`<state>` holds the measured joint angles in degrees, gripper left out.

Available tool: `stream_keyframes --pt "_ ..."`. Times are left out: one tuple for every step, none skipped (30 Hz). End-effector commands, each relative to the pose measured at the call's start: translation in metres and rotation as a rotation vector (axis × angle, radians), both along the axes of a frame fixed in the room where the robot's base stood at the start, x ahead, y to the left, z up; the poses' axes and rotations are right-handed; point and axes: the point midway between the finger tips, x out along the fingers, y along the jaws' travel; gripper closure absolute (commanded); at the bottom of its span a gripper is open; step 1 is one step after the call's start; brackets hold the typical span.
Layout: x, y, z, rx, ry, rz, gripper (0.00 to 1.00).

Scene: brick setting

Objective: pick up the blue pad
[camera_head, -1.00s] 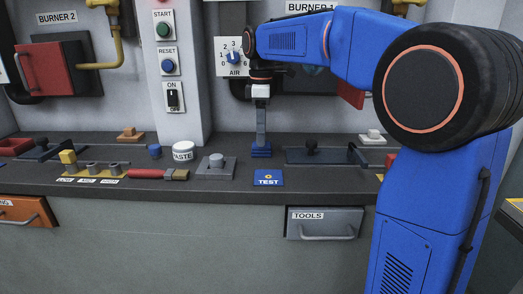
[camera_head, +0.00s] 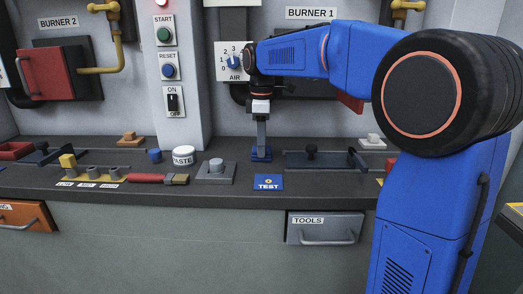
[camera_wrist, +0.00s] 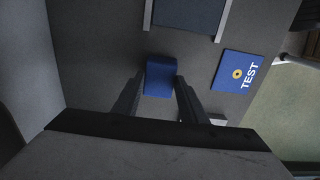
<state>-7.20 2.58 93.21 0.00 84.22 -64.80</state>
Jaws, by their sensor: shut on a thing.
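The blue pad (camera_head: 257,157) is on the dark counter below my gripper in the head view. In the wrist view it shows as a blue block (camera_wrist: 160,78) between the two dark fingers. My gripper (camera_head: 261,152) points straight down and is shut on the pad, a finger on each side (camera_wrist: 158,88). The fingers partly cover the pad in the head view. I cannot tell any gap between the pad and the counter.
A blue TEST plate (camera_head: 269,182) lies in front of the pad. A grey block with a knob (camera_head: 216,170) stands to the left, a dark slab with a black knob (camera_head: 312,160) to the right.

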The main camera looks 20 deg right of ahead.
Motion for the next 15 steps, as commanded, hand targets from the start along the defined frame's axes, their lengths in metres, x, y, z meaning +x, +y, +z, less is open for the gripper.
stream_keyframes --pt "0.000 0.000 0.002 0.000 -0.001 0.000 0.84" --pt "0.000 0.000 0.004 0.000 -0.001 0.000 0.84" --pt "0.000 0.000 0.008 0.001 -0.001 0.000 0.84" --pt "0.000 0.000 0.011 0.000 -0.002 0.000 0.84" --pt "0.001 0.000 0.015 0.000 -0.002 0.000 0.84" --pt "0.001 0.000 0.021 0.000 -0.003 0.000 0.84" --pt "0.001 0.000 0.027 0.000 -0.002 0.000 0.84" --pt "0.001 0.000 0.032 0.000 -0.003 0.000 0.84" --pt "0.001 0.000 0.040 0.000 -0.003 0.000 0.84" --pt "0.001 0.000 0.046 0.000 -0.003 0.000 0.84" --pt "0.001 0.000 0.051 0.000 -0.003 0.000 0.84" --pt "0.001 0.000 0.059 0.000 -0.002 0.000 0.84" --pt "0.001 0.000 0.064 0.000 -0.002 0.000 0.84" --pt "0.001 0.000 0.069 0.000 -0.003 0.000 0.84" --pt "0.001 0.000 0.075 0.000 -0.002 0.000 0.84"
